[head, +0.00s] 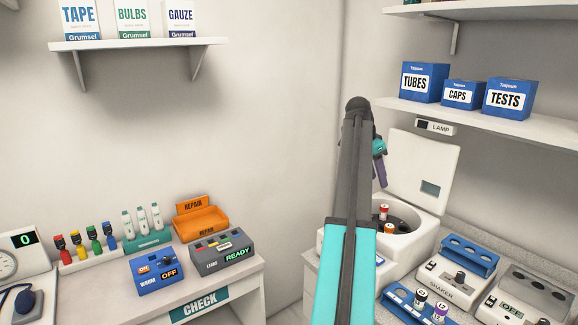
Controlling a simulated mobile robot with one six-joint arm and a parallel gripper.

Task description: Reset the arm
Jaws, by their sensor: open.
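My arm rises from the bottom of the head view, its black and teal links reaching up in front of the right-hand bench. Past its top joint, a short teal and grey end part hangs down. My gripper (381,174) is there, open, small and partly hidden behind the arm. I see nothing held in it. It appears in front of the raised lid (424,172) of a white centrifuge (408,236). I cannot tell the gap between them.
Tubes with red and orange caps stand in the centrifuge. A shaker (448,285) and a blue rack (402,302) with capped tubes are right of my arm. A shelf (480,122) with blue boxes hangs above. The left bench (110,294) holds a warmer (160,272) and an orange repair tray (201,222).

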